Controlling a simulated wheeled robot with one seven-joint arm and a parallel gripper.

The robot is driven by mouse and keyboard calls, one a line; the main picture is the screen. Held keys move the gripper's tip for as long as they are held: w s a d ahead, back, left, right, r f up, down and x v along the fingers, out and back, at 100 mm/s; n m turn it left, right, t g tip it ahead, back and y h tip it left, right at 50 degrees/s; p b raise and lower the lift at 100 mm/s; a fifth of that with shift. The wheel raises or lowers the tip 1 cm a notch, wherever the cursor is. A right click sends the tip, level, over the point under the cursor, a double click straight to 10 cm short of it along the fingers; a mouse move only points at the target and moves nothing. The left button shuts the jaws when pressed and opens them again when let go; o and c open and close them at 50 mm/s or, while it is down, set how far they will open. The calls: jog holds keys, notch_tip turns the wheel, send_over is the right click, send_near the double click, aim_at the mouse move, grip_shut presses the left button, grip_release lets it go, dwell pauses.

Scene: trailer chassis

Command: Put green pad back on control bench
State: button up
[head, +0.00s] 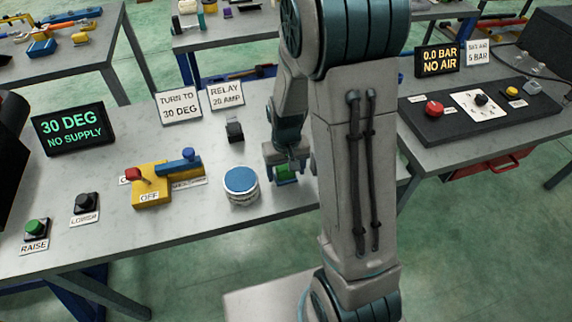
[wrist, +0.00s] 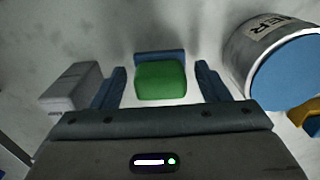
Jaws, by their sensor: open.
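The green pad (wrist: 160,80) lies on the grey top of the control bench (head: 100,225). In the wrist view it sits between the two blue fingers of my gripper (wrist: 160,85), with a gap on each side. A blue piece shows along the far edge of the pad. In the head view the pad (head: 286,173) shows just below my gripper (head: 287,165), partly covered by it. My gripper is open, low over the bench, pointing down.
A round tin with a blue lid (head: 240,186) stands close to the left of my gripper. A yellow lever block (head: 165,180), a black relay (head: 234,130) and a display (head: 73,128) are farther left. A second bench with a black panel (head: 480,108) is right.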

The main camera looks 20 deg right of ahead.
aim_at(286, 168)
notch_tip(286, 168, up, 11)
jog(key=s+r+t, duration=0.1)
jog(key=s+r, duration=0.3)
jog(key=s, duration=0.3)
jog(key=s+r+t, duration=0.2)
jog(key=s+r, duration=0.2)
jog(key=s, duration=0.3)
jog(key=shift+r+b, duration=0.25)
jog(key=shift+b, duration=0.1)
dwell(0.8)
